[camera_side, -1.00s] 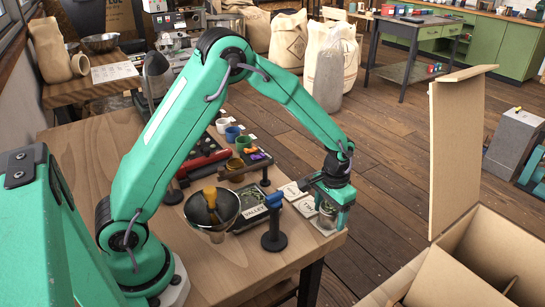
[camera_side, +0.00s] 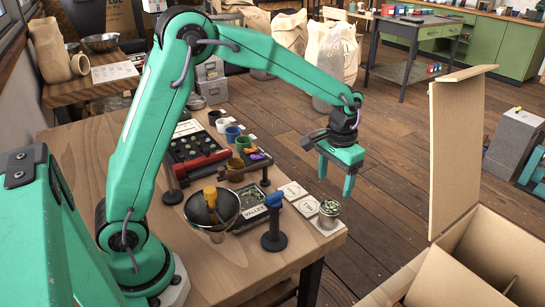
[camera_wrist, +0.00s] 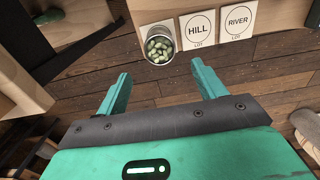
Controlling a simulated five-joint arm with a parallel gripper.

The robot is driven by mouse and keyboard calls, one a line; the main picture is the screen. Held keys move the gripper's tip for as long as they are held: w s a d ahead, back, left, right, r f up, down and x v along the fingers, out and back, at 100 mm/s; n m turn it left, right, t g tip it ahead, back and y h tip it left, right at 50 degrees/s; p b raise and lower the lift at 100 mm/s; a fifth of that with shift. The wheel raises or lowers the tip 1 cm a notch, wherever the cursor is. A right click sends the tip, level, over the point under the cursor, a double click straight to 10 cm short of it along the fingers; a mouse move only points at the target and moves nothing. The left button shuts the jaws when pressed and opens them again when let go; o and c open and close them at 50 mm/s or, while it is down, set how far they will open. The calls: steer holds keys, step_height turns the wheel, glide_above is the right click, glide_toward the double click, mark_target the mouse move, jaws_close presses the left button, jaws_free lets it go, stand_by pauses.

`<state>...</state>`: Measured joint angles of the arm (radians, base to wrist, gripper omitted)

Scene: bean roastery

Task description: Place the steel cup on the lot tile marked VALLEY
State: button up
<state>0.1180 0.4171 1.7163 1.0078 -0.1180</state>
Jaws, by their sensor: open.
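The steel cup (camera_side: 329,214), full of green beans, stands upright on a pale tile (camera_side: 328,226) at the table's near right corner. In the wrist view the cup (camera_wrist: 159,45) covers most of that tile, so I cannot read its marking. Beside it lie the HILL tile (camera_wrist: 198,30) and the RIVER tile (camera_wrist: 237,22). My gripper (camera_side: 336,178) is open and empty, raised above the cup and apart from it; in the wrist view its fingers (camera_wrist: 161,75) are spread with the cup beyond them.
A dark tray with a VALLEY label (camera_side: 254,216) lies left of the tiles. A blue-topped stand (camera_side: 274,235) and a metal bowl (camera_side: 201,211) are close by. An open cardboard box (camera_side: 455,195) stands off the table at right.

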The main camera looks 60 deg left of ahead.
steer(key=shift+r, duration=0.55)
steer(key=shift+r, duration=0.1)
steer(key=s+a+r+t, duration=0.3)
steer(key=s+r, duration=0.7)
steer(key=s, duration=0.1)
steer(key=s+a+t, duration=0.2)
steer(key=s, duration=1.1)
steer(key=shift+a+r+t, duration=0.25)
steer(key=shift+t, duration=0.05)
steer(key=shift+o, duration=0.2)
